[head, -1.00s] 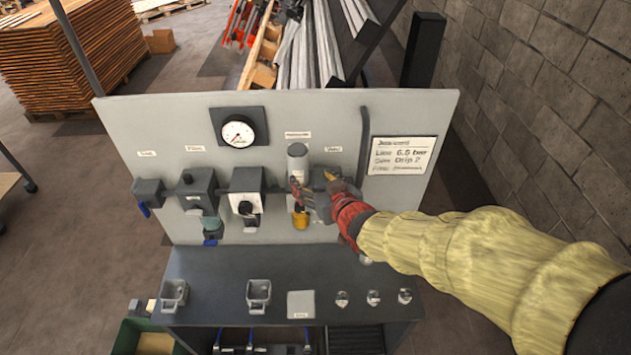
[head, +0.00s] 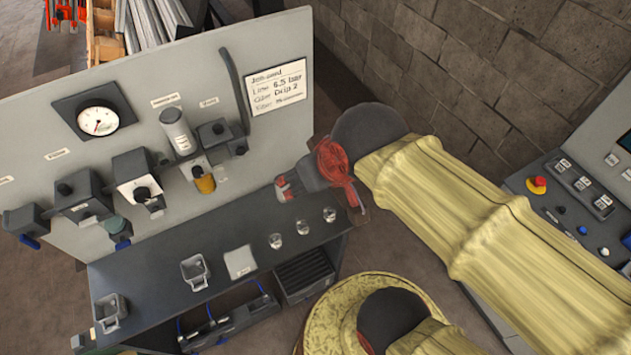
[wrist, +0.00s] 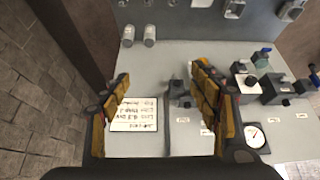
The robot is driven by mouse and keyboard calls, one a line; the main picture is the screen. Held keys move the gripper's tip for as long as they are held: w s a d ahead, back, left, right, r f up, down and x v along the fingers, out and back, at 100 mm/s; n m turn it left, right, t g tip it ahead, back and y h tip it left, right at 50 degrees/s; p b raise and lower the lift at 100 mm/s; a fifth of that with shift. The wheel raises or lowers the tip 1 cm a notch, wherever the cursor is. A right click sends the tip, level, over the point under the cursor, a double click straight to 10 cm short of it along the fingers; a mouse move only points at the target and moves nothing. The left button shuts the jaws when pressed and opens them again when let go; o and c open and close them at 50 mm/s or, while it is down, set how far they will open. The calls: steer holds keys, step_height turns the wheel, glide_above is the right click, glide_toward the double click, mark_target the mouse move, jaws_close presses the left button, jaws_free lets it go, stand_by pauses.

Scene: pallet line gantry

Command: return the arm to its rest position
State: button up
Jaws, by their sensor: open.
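My gripper (head: 282,188) is in front of the right part of the grey panel in the head view, above the right end of the dark bench and apart from both. My arm, in a yellow sleeve, reaches in from the lower right. In the wrist view my gripper (wrist: 160,100) is open, its two yellow-and-black fingers wide apart with nothing between them but the panel behind. The panel (head: 45,120) shows upside down there.
The panel carries a gauge (head: 98,121), a row of valve units and a written card (head: 275,87). Cups and small round pieces stand on the bench (head: 150,275). A control console (head: 570,190) with a red button stands at the right. A block wall (head: 450,60) is behind.

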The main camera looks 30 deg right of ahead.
steer(key=shift+s+g, duration=0.3)
steer(key=shift+s, duration=0.75)
step_height(320, 180, down, 22)
steer(key=b, duration=2.1)
steer(key=shift+r+b, duration=0.15)
steer(key=shift+b, duration=0.2)
